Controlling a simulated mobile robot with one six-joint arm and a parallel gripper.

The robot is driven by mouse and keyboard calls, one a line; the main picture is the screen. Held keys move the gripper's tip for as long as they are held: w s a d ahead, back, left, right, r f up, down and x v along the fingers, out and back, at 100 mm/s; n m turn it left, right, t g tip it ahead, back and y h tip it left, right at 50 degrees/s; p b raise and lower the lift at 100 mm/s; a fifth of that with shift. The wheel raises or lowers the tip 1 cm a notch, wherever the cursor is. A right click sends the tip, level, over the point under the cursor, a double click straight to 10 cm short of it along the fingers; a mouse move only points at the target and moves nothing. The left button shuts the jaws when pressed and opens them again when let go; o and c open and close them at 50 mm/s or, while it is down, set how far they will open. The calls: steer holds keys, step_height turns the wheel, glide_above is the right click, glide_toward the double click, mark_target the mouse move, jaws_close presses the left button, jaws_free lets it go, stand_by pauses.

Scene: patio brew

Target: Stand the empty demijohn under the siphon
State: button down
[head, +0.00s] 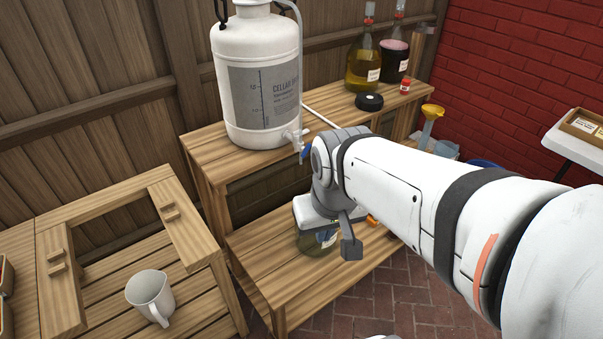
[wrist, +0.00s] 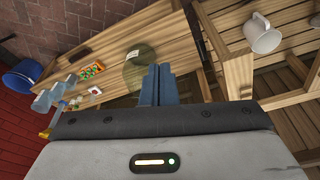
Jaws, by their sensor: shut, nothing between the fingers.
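A clear, greenish glass demijohn (head: 308,243) with a pale label stands on the lower shelf of the wooden rack, partly hidden by my wrist. It also shows in the wrist view (wrist: 135,74), just beyond my fingers. The big white fermenter (head: 258,75) stands on the upper shelf, with a tap (head: 296,136) low on its right side and a pale tube at its top right. My gripper (wrist: 158,72) is shut and empty, with its blue fingers pointing at the demijohn. I cannot tell whether they touch it. The demijohn's neck is hidden in the head view.
The upper shelf also bears a yellow-filled demijohn (head: 363,68), a dark red one (head: 394,60) and a black disc (head: 369,101). A white jug (head: 150,296) stands on the slatted bench at left. A blue bucket (wrist: 18,76) and bottles lie beyond the rack's far end.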

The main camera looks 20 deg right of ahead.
step_height(320, 180, down, 16)
steer(key=w+a+m+g+y+b, duration=0.15)
steer(key=m+g+y+b, duration=0.35)
steer(key=b, duration=0.5)
steer(key=m+t+y+b, duration=0.1)
steer(key=m+t+b, duration=1.85)
steer(key=m, duration=0.75)
glide_toward(330, 244)
steer(key=b+x, duration=0.5)
steer(key=x, duration=0.1)
steer(key=shift+w+a+r, duration=0.15)
steer(key=shift+w+a, duration=0.05)
steer(key=shift+w, duration=0.15)
